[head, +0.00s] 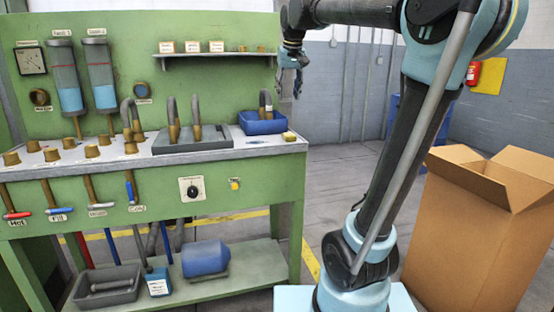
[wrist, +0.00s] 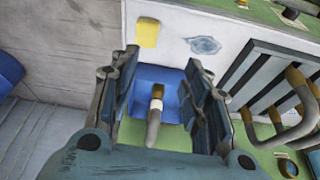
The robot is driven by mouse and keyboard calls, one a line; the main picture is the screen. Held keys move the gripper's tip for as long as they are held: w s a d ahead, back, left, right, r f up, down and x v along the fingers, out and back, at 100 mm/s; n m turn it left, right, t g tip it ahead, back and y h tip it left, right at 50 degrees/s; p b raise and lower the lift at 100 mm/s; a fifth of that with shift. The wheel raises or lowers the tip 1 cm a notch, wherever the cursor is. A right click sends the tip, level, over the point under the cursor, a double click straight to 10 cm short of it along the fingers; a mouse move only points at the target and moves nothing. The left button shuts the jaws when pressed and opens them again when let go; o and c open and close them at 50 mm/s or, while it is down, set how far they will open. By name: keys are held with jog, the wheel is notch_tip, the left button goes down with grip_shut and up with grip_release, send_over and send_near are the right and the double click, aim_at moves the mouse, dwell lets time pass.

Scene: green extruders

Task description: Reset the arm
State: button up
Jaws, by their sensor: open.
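My gripper (head: 290,84) hangs at the end of my raised arm, near the right edge of the green bench's back panel and above the level of the worktop. In the wrist view my gripper (wrist: 161,64) has its two dark blue fingers spread wide apart, with nothing held between them. Beyond the fingers is a blue bin (wrist: 181,112) with a grey bent pipe (wrist: 153,128) with a brass end in it. The gripper appears apart from both. The blue bin (head: 262,127) also shows in the head view, at the worktop's right end.
A grey tray (head: 190,147) with bent pipes lies left of the bin; a yellow block (head: 289,137) lies right of it. A shelf (head: 215,55) juts from the panel. An open cardboard box (head: 470,240) stands at right.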

jog(key=s+d+f, duration=0.5)
jog(key=s+f, duration=0.4)
jog(key=f, duration=0.3)
jog(key=s+d+f+m+g, duration=0.1)
jog(key=s+d+f, duration=0.4)
jog(key=s+f, duration=0.5)
jog(key=s+d+f+m, duration=0.1)
jog(key=s+d+f, duration=0.4)
jog(key=s+f, duration=0.5)
notch_tip(320, 180, down, 5)
jog(key=shift+s+f+g+h, duration=0.1)
jog(key=shift+s+g+h, duration=0.15)
jog(key=shift+g+h, duration=0.15)
jog(key=shift+w+f, duration=0.2)
jog(key=shift+w, duration=0.25)
